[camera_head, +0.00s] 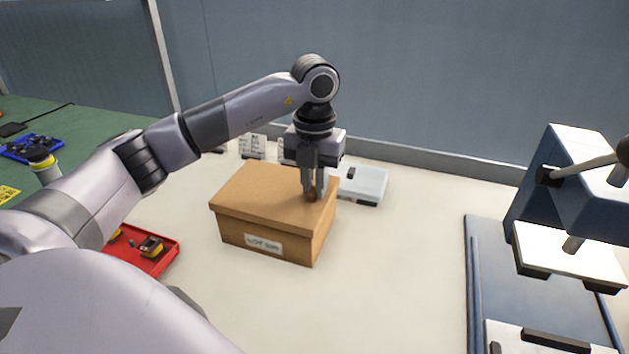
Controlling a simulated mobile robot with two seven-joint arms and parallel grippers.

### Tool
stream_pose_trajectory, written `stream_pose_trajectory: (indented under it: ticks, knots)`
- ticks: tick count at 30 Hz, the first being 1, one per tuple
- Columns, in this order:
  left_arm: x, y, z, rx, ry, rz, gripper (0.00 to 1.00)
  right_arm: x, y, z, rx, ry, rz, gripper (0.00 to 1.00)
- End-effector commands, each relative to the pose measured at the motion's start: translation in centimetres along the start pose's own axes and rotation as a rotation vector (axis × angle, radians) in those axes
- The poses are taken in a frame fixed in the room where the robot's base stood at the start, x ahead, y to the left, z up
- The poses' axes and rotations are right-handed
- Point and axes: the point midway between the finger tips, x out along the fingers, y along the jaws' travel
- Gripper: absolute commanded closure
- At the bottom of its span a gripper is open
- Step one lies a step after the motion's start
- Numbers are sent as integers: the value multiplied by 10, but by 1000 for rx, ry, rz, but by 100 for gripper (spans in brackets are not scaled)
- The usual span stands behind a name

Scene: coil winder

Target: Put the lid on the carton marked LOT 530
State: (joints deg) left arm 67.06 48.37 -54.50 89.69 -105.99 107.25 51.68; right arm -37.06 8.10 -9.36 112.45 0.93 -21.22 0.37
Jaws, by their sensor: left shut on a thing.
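The brown carton (290,250) stands on the white table near the middle of the head view. A white label on its front reads LOT and a number that is blurred but looks like 530. The brown lid (260,190) lies over the carton's top, about level, with its rim along the upper edge. I see no clear gap between them. My left gripper (314,195) points down over the right part of the lid. It is shut on the lid's small dark knob, which its fingers mostly hide. My right gripper is out of view.
A red tray (165,262) with small parts is left of the carton, partly behind my left arm. A white and grey box (362,184) lies behind right. A blue machine (575,190) stands at the right. The table between carton and machine is clear.

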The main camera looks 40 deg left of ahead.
Motion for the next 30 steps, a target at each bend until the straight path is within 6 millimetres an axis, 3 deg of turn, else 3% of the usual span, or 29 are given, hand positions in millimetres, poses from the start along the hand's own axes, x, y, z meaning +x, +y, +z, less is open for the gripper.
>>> stream_pose_trajectory:
  ticks: [30]
  knots:
    - [10,0,0,0,0,0,100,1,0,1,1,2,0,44]
